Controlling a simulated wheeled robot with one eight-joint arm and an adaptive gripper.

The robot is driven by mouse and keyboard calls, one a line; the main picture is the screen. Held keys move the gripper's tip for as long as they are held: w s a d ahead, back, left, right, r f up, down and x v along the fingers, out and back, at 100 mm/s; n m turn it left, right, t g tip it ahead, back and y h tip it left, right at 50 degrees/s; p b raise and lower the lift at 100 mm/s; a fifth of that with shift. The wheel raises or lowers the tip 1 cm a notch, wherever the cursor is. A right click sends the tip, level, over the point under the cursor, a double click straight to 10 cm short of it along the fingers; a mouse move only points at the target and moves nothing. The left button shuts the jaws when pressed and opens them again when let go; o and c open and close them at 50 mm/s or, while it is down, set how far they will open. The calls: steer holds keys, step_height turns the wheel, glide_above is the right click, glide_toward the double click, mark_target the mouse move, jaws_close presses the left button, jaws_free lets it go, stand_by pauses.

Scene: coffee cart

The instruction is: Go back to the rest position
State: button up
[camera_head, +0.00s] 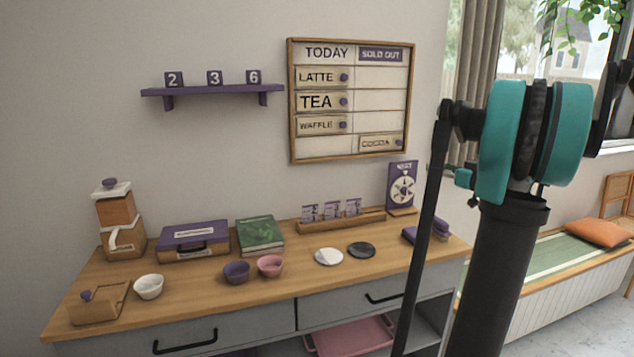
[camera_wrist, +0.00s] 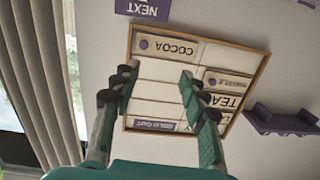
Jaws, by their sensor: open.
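My gripper (camera_wrist: 160,78) is open and empty in the wrist view, its two teal and black fingers spread apart. Beyond them is the wooden-framed menu board (camera_wrist: 199,38), seen upside down. The head view shows the board (camera_head: 351,40) upright on the wall. The latte plate (camera_head: 318,76), tea plate (camera_head: 318,101) and waffle plate (camera_head: 318,125) are in the TODAY column. The cocoa plate (camera_head: 380,143) is at the bottom of the SOLD OUT column. My arm stands at the right of the head view; the gripper itself is not visible there.
A purple shelf (camera_head: 212,91) with number blocks is left of the board. The wooden counter (camera_head: 200,290) below holds a grinder (camera_head: 117,212), bowls, a purple case (camera_head: 194,243), a green book (camera_head: 260,236) and a NEXT dial sign (camera_head: 402,185). A bench (camera_head: 560,255) and window are at right.

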steer(key=s+a+f+g, duration=0.4)
steer(key=s+a+f, duration=0.2)
steer(key=a+f, duration=0.3)
steer(key=s+a+f+g, duration=0.3)
steer(key=s+a+f, duration=0.35)
steer(key=a, duration=0.45)
steer(key=s+f+m+g+h, duration=0.1)
steer(key=s+f+g+h, duration=0.1)
steer(key=s+f, duration=0.6)
steer(key=s+a+f+m+g+h, duration=0.1)
steer(key=s+f, duration=0.7)
steer(key=s, duration=0.8)
steer(key=m+g+h, duration=0.1)
steer(key=g+h, duration=0.1)
steer(key=shift+s+m+h, duration=0.2)
steer(key=shift+m+h, duration=0.1)
steer(key=shift+h, duration=0.1)
